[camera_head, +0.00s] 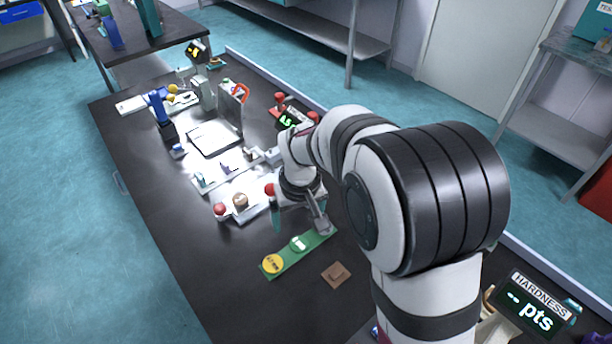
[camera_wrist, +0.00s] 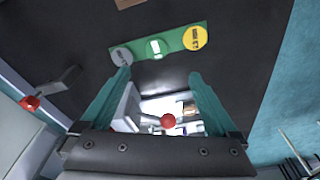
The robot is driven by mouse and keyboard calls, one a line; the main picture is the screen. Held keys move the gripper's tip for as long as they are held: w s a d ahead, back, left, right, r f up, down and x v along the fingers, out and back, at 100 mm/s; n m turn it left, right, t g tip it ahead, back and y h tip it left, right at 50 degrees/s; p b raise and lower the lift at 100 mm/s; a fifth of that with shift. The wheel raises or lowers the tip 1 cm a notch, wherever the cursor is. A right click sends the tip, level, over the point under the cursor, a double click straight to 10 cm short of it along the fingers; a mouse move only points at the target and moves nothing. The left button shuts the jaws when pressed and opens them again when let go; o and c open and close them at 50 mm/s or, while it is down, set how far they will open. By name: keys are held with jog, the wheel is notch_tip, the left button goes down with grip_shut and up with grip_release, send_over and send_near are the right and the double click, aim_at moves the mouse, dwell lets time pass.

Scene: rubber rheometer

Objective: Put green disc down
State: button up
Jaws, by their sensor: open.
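A green strip (camera_head: 285,258) lies on the dark bench and bears a yellow disc (camera_head: 273,263) at one end. In its middle is a green piece with a white label or top (camera_head: 298,243), which I take for the green disc; it also shows in the wrist view (camera_wrist: 156,47). A grey disc (camera_wrist: 122,56) sits at the strip's other end. My gripper (camera_wrist: 158,78) is open, its two teal fingers spread with nothing between them. In the wrist view the strip lies beyond the fingertips. In the head view one teal finger (camera_head: 277,218) shows; my arm hides the rest.
A brown square piece (camera_head: 336,274) lies near the strip. A red-knobbed lever (camera_wrist: 30,103) stands left in the wrist view. Red knobs (camera_head: 220,209) and fixtures crowd the bench behind the strip. A hardness display (camera_head: 535,302) stands at lower right. The bench's front left is clear.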

aim_at(299, 244)
jog(key=f, duration=0.4)
jog(key=w+f, duration=0.1)
jog(key=f, duration=0.2)
jog(key=w+f, duration=0.1)
jog(key=f, duration=0.3)
jog(key=shift+f, duration=0.3)
jog(key=shift+f, duration=0.25)
